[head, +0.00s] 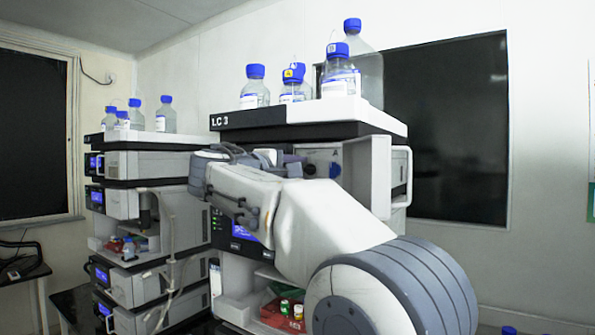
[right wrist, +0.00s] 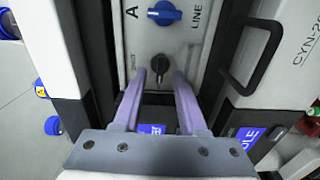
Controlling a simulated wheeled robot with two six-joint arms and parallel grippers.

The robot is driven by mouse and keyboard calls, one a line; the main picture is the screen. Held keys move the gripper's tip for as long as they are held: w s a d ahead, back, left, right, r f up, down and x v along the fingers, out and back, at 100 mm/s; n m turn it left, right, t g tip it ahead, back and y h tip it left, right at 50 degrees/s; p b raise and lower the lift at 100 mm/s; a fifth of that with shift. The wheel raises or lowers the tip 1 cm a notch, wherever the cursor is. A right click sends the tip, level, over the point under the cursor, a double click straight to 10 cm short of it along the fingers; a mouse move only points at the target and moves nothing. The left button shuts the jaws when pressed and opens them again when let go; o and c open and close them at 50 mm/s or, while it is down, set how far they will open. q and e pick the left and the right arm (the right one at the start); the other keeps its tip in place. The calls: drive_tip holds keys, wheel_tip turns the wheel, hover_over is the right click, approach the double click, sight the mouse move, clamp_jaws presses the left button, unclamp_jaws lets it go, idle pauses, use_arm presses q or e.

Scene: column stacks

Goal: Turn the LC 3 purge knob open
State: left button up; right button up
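The LC 3 stack (head: 265,118) stands in the middle of the head view, its front module open at a recessed panel. On the panel (head: 318,158) are a dark knob (head: 309,170) and a blue knob (head: 335,170). The right wrist view shows the dark knob (right wrist: 159,64) below the blue knob (right wrist: 164,13), which is marked A and LINE. My right gripper (right wrist: 160,76) is open, its two pale purple fingers on either side of the dark knob's lower part. I cannot tell whether they touch it. In the head view my right gripper (head: 272,158) is partly hidden. My left gripper is out of view.
An open white door (head: 368,172) stands right of the panel. Blue-capped bottles (head: 340,76) stand on top of the stack. Another stack (head: 150,165) with bottles is at left. A black handle (right wrist: 252,55) is right of the fingers in the wrist view.

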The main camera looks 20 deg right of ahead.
drive_tip(key=b+v, duration=0.3)
drive_tip(key=v, duration=0.7)
drive_tip(key=shift+s, duration=0.2)
drive_tip(key=shift+a, duration=0.15)
drive_tip(key=s+a+f+n+g+y, duration=0.1)
drive_tip(key=s+a+f+y, duration=0.15)
drive_tip(key=f, duration=0.65)
drive_tip(key=s+a+f+n+g+y, duration=0.15)
drive_tip(key=f+y, duration=0.25)
drive_tip(key=f, duration=0.5)
drive_tip(key=s+a+f+n+g+y, duration=0.1)
drive_tip(key=s+a+f+n+y, duration=0.15)
drive_tip(key=f, duration=0.55)
drive_tip(key=s+a+f+m+g+y, duration=0.2)
drive_tip(key=s+f+m+g+y, duration=0.3)
drive_tip(key=s+f, duration=1.6)
drive_tip(key=s+g+y, duration=0.1)
drive_tip(key=s+g, duration=0.1)
drive_tip(key=s, duration=0.1)
drive_tip(key=shift+a+f, duration=0.2)
drive_tip(key=shift+f, duration=0.15)
